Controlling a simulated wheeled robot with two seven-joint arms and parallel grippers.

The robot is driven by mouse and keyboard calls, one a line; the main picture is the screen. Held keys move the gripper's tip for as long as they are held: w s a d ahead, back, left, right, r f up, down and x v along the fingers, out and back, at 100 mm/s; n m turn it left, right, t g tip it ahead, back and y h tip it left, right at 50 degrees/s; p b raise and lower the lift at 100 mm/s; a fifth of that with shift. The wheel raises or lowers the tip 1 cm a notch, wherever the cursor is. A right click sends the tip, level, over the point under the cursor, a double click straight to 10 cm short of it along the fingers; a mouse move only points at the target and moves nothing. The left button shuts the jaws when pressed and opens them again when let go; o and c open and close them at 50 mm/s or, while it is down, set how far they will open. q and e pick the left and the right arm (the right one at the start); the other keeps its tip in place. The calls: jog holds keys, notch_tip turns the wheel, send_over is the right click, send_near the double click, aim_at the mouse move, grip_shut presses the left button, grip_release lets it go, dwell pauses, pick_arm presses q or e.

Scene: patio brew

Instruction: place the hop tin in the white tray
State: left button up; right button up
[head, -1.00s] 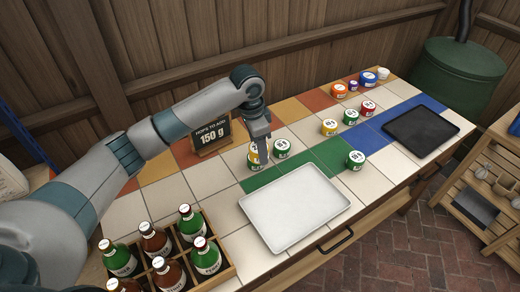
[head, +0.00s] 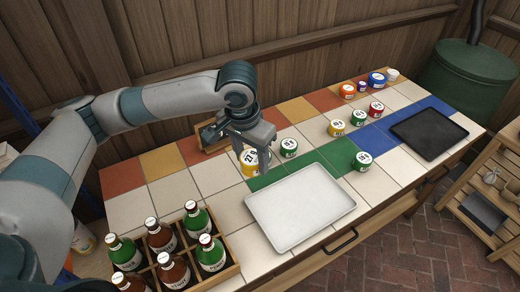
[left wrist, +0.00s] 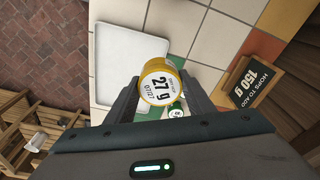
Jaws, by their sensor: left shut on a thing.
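The hop tin in my left gripper is a yellow tin (head: 249,166) with a white lid marked 27 g. It shows between the fingers in the left wrist view (left wrist: 158,82). My left gripper (head: 244,150) is shut on it, behind and left of the white tray's far edge. The tin looks raised and tipped toward the head camera, though its base is partly hard to see. The white tray (head: 300,207) lies empty on the tiled table, and shows at the upper left in the left wrist view (left wrist: 128,50). My right gripper is not in view.
A green tin (head: 288,148) stands close right of the held tin. Several other tins stand farther right, near a black tray (head: 428,131). A wooden crate of bottles (head: 222,272) is left of the white tray. The weight sign (left wrist: 250,76) stands behind, partly hidden by my gripper.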

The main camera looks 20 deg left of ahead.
pick_arm(q)
jog(key=s+a+r+n, duration=0.1)
jog(key=s+a+n, duration=0.1)
jog(key=s, duration=0.5)
jog(key=shift+s+r+n, duration=0.15)
jog(key=shift+n, duration=0.45)
jog(key=shift+d, duration=0.1)
